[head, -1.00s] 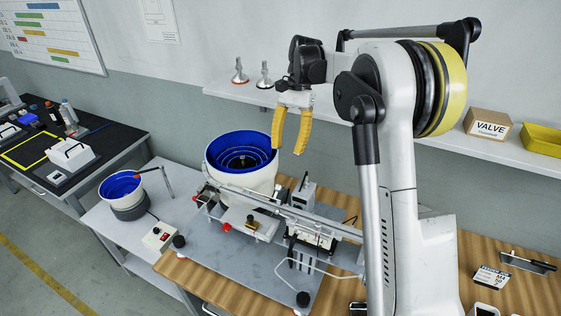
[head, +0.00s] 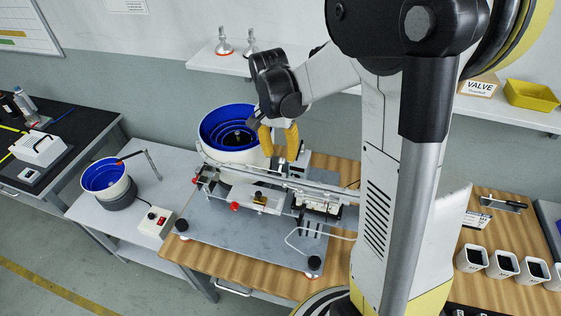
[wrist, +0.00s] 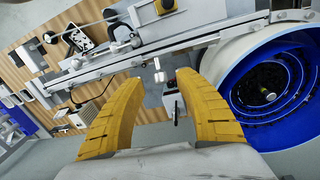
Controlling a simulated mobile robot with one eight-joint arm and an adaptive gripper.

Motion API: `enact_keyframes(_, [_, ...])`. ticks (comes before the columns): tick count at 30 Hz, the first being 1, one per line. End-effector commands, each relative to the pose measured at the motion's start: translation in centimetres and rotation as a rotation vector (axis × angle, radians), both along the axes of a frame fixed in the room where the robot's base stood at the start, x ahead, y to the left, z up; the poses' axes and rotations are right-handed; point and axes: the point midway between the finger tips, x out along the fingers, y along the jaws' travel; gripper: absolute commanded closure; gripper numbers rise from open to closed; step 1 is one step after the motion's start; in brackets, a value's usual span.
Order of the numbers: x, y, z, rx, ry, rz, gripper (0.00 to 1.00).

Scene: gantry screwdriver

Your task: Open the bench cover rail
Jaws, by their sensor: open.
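A long silver gantry rail (head: 325,191) runs across the grey base plate (head: 235,225) on the wooden bench; in the wrist view the rail (wrist: 195,36) crosses diagonally beyond the fingertips. I cannot tell for sure which bar is the cover rail. My gripper (head: 279,154) is open and empty, yellow fingers pointing down just above and behind the rail, beside the large blue-lined bowl. In the wrist view my gripper (wrist: 160,82) spreads around a gap, with a small pale post (wrist: 159,71) between and just beyond the tips. Contact with the rail is not visible.
The large bowl (head: 207,150) stands close left of my gripper. A smaller blue bowl (head: 104,179) and a switch box (head: 155,222) sit on a side table. White bins (head: 470,261) stand at the right. A wall shelf (head: 200,66) is behind.

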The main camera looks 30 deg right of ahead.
Motion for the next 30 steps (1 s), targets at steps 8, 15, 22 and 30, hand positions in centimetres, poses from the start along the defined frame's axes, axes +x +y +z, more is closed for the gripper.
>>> enact_keyframes(8, [-0.2, -0.2, -2.8, 0.0, 0.0, 0.0, 0.6])
enact_keyframes(15, [-0.2, -0.2, -2.8, 0.001, 0.001, 0.0, 0.6])
enact_keyframes(22, [-0.2, -0.2, -2.8, 0.001, 0.001, 0.0, 1.0])
enact_keyframes(30, [0.0, -0.4, -3.1, 0.029, 0.031, -0.003, 1.0])
